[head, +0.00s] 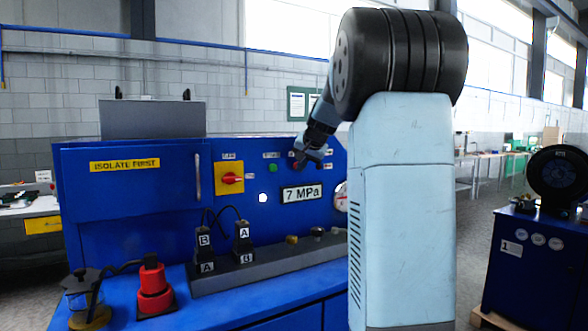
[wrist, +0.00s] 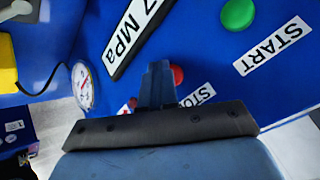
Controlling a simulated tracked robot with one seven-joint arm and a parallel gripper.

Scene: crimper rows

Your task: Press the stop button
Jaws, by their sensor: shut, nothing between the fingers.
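The red stop button (wrist: 178,74) shows in the wrist view, partly hidden behind my gripper's fingers, with the STOP label (wrist: 198,97) beside it. My gripper (wrist: 158,68) is shut and empty. Its tips overlap the button's left edge in that view; I cannot tell whether they touch it. In the head view my gripper (head: 312,158) is at the blue panel, right of the green start button (head: 272,168), and covers most of the stop button's area.
The green button (wrist: 238,13) and START label (wrist: 272,46) are close by in the wrist view. A 7 MPa sign (head: 301,194), a gauge (head: 341,197) and a red rotary switch (head: 232,178) are on the panel (head: 130,190). Black blocks and a red-based device (head: 153,290) stand on the bench below.

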